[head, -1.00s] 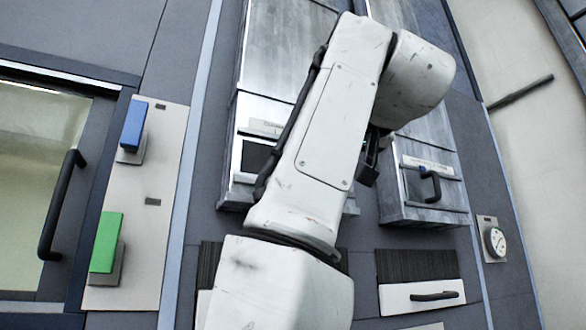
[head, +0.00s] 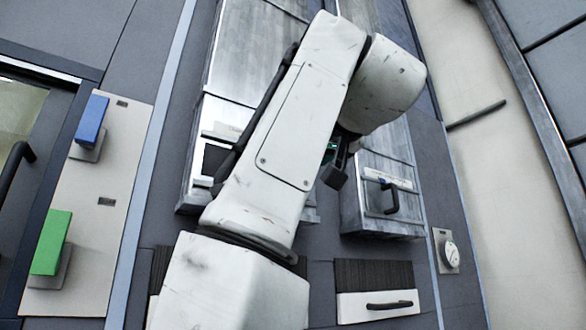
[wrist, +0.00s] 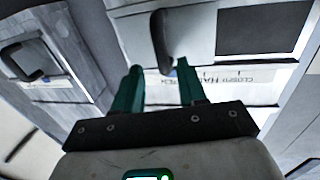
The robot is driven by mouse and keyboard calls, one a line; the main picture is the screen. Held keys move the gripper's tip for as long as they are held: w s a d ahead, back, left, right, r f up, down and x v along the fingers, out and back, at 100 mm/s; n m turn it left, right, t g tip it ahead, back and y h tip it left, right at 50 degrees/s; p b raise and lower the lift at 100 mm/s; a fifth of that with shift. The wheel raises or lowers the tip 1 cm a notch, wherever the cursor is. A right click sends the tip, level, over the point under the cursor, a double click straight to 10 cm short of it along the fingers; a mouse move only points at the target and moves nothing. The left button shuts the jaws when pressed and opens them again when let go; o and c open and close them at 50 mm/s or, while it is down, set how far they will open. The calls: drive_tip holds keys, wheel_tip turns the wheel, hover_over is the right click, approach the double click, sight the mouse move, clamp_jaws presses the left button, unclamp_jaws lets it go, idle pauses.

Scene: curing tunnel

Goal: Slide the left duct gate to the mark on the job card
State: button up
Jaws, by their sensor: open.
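The left duct gate (head: 206,125) is a grey metal front in the head view, partly hidden behind my arm. In the wrist view its pale face (wrist: 200,30) carries a black handle (wrist: 160,38) and a dark panel (wrist: 265,28). In the head view only a dark part of my gripper (head: 336,170) shows. I cannot make out the job card.
The right duct (head: 380,160) has its own black handle (head: 392,198). At the left, a panel (head: 85,235) bears a blue block (head: 91,119) and a green block (head: 50,242).

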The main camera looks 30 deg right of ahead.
drive_tip(key=s+a+b, duration=0.1)
drive_tip(key=s+b, duration=0.1)
drive_tip(key=s, duration=0.6)
drive_tip(key=shift+s+a+b, duration=0.3)
drive_tip(key=shift+s+b, duration=0.05)
drive_tip(key=shift+f, duration=0.1)
